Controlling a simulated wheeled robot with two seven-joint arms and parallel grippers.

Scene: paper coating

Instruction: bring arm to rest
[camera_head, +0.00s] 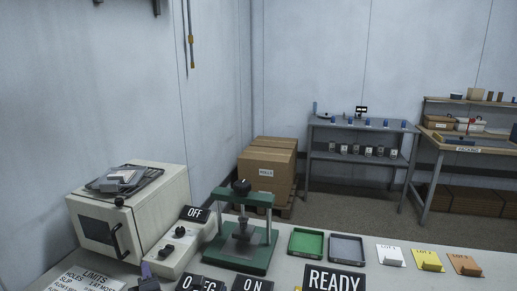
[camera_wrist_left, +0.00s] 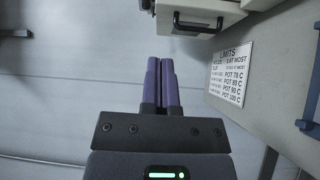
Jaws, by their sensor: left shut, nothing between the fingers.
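My left gripper (camera_wrist_left: 160,62) shows in the left wrist view with its two purple fingers together and nothing between them. It is beside the bench, over the floor, with the white LIMITS sheet (camera_wrist_left: 230,70) to its right. In the head view only a small purple and dark part of the left gripper (camera_head: 146,271) shows at the bottom edge, in front of the cream oven (camera_head: 150,215). My right gripper is in neither view.
On the bench stand a switch box (camera_head: 172,252) marked OFF, a green press (camera_head: 243,263), a green tray (camera_head: 306,243), a grey tray (camera_head: 347,249) and a READY sign (camera_head: 333,279). White, yellow and orange cards lie at the right. Cartons (camera_head: 267,171) and shelves stand behind.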

